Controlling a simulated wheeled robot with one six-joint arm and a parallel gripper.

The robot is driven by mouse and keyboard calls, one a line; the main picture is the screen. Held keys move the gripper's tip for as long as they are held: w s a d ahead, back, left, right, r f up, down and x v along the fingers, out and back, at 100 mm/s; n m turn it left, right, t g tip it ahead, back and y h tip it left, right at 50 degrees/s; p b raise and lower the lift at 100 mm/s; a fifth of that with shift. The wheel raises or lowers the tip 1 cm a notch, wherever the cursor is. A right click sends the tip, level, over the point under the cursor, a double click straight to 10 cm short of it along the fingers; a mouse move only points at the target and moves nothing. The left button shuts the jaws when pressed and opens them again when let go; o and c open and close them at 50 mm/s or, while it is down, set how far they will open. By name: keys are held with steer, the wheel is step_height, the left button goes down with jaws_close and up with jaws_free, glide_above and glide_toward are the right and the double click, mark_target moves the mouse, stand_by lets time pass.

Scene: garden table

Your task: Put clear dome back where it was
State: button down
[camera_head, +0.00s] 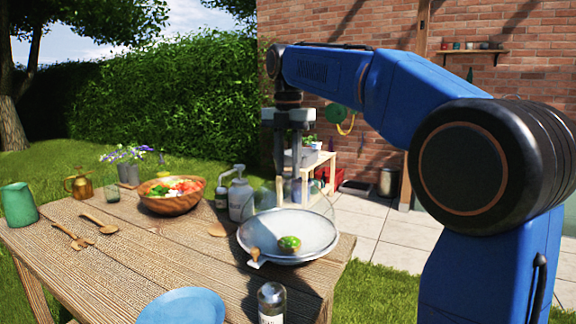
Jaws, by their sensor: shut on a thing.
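The clear dome (318,207) is see-through and hard to make out. Its faint outline shows over a pale, shallow round dish (322,246) near the table's right edge. My gripper (288,186) points down from above and is shut on the dome's top. The exact grip is hard to see through the clear material. A small green item (289,243) lies in the dish, with a small brown-and-white piece (255,257) at its left rim. I cannot tell whether the dome's lower edge touches the dish or hangs just above it.
A wooden salad bowl (171,205), a pump bottle (240,196) and a small jar stand left of the dish. A blue plate (183,306) and a glass jar (271,300) are at the front. Wooden utensils (98,223) lie left; bare table (150,262) spans the middle.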

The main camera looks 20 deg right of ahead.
steer(key=c, duration=1.4)
jaws_free()
steer(key=shift+r, duration=3.85)
steer(key=s+d+f+m, duration=0.1)
steer(key=s+f+m, duration=0.1)
steer(key=s+d+f+m+t, duration=0.1)
steer(key=s+f+m, duration=0.1)
steer(key=s+m, duration=0.1)
steer(key=s+d+f+m, duration=0.1)
steer(key=s+f+m, duration=0.1)
steer(key=s, duration=0.1)
steer(key=shift+s+f+m, duration=0.25)
steer(key=shift+m, duration=0.05)
steer(key=s+d+f+m+t, duration=0.2)
steer(key=s+f+m, duration=0.7)
steer(key=f, duration=0.6)
steer(key=s+d+f+m+t, duration=0.1)
steer(key=s+d+f+m, duration=0.1)
steer(key=s+f+m, duration=0.8)
steer(key=s+f, duration=0.3)
steer(key=f, duration=0.2)
steer(key=shift+s+t, duration=0.25)
steer(key=shift+t, duration=0.15)
